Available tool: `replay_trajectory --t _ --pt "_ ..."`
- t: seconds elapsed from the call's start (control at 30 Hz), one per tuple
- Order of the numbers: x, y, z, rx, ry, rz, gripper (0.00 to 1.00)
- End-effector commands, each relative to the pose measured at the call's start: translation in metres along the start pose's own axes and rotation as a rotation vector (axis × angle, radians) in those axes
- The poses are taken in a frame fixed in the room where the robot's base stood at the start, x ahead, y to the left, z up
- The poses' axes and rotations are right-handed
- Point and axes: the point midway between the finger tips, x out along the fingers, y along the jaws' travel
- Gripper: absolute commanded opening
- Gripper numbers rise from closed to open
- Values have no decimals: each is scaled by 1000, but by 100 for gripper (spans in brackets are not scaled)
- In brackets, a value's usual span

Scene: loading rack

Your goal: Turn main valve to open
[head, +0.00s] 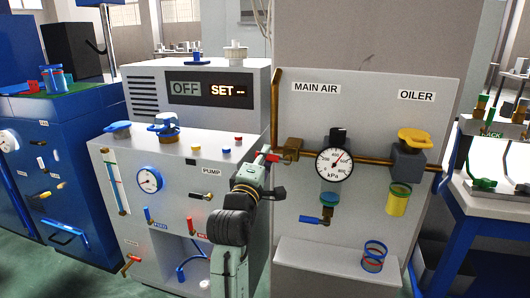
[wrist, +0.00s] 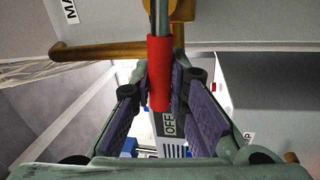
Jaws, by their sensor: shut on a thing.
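The main valve is a brass body (head: 292,150) on the pipe at the left of the MAIN AIR panel. Its lever has a red grip (head: 271,156) and lies roughly level, pointing left from the body. In the wrist view the red grip (wrist: 158,75) shows between the two purple-padded fingers. My gripper (head: 262,160) is shut on the red grip; in the wrist view its fingertips (wrist: 161,92) are on either side of it. The kPa gauge (head: 333,164) to the right has a red needle pointing up and right. My fingers hide part of the lever in the head view.
The pump unit (head: 190,150) with its OFF display (head: 185,89) stands close on the left. Panel space below the pipe is partly free.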

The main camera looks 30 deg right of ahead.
Motion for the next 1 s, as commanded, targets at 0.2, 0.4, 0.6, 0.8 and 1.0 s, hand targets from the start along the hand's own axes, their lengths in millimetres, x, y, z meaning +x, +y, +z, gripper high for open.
replay_trajectory --t 0.2,0.4,0.6,0.8,1.0 --pt "0 -1 0 -12 4 1 0" --pt "0 0 -1 -11 4 1 0" --pt "0 0 -1 -11 3 1 24" --pt "0 0 0 -10 3 0 36" --pt "0 0 0 -10 3 0 36"
